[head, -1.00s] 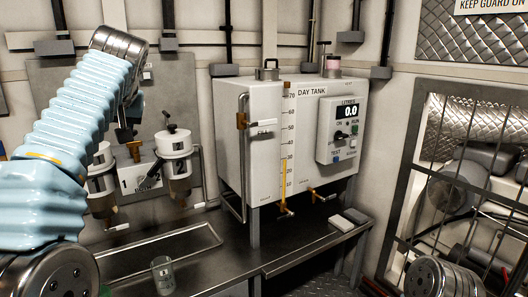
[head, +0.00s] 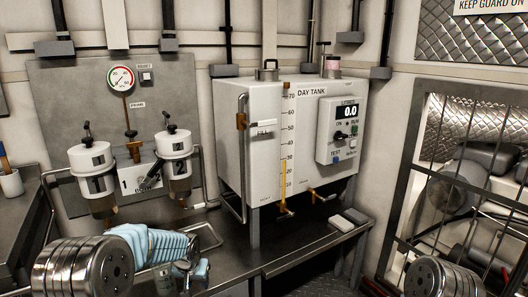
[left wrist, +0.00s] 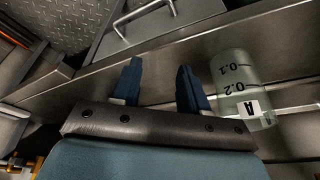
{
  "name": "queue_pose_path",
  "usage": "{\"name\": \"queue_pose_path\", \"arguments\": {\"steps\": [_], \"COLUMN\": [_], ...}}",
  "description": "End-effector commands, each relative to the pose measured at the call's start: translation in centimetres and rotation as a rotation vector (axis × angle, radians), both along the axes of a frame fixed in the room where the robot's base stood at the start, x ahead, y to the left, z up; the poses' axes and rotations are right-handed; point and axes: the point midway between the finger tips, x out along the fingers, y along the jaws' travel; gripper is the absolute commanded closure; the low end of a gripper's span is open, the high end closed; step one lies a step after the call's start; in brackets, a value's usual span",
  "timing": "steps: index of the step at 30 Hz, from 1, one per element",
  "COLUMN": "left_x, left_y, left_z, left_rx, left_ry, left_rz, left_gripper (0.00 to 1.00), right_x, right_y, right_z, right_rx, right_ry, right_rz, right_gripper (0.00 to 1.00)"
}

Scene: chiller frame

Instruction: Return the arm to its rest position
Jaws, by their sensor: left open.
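My left arm reaches low over the steel bench in the head view, its pale blue sleeve bent. My left gripper (head: 190,268) is at the front of the bench, partly covered by its own wrist. In the left wrist view its two dark blue fingers (left wrist: 160,82) stand apart with nothing between them. A clear beaker marked A (left wrist: 240,92) is beside the right finger, outside the jaws. In the head view the beaker (head: 163,279) is mostly hidden by my arm. My right gripper is not in view.
The white day tank (head: 268,150) reads 0.0 and stands behind the bench. Two filter canisters (head: 92,170) with a gauge (head: 121,78) hang on the wall panel. A barred guard (head: 415,160) closes the right side. A white cup (head: 11,183) sits at far left.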

Motion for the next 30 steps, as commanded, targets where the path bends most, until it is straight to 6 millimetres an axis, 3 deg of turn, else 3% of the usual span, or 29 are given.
{"name": "queue_pose_path", "arguments": {"steps": [1,3,5,6,10,12,15,18,20,30], "left_x": [-2.4,-6.0,-9.6,-12.3,-21.2,-25.3,-29.7,-32.1,-32.6,-32.6], "left_y": [-0.8,-2.2,-3.5,-4.3,-6.9,-8.0,-9.1,-9.6,-9.8,-9.8], "left_z": [-4.0,-8.9,-12.5,-14.6,-19.2,-20.3,-20.7,-20.7,-20.7,-20.7], "left_rx": [-0.041,-0.107,-0.166,-0.202,-0.306,-0.346,-0.383,-0.400,-0.404,-0.404], "left_ry": [0.045,0.092,0.130,0.157,0.230,0.260,0.290,0.307,0.308,0.308], "left_rz": [-0.005,-0.005,0.005,0.013,0.064,0.094,0.127,0.146,0.151,0.151], "left_gripper": [0.56,0.56,0.56,0.56,0.56,0.56,0.56,0.56,0.56,0.56], "right_x": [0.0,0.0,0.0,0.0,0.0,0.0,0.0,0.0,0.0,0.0], "right_y": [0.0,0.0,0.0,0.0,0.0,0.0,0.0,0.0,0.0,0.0], "right_z": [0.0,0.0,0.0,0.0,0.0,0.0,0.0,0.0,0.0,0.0], "right_rx": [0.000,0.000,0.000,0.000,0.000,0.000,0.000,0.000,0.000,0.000], "right_ry": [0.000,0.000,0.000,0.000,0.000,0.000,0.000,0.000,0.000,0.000], "right_rz": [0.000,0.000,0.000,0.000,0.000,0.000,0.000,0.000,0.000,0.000], "right_gripper": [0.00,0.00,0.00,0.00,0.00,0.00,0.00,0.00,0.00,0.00]}}
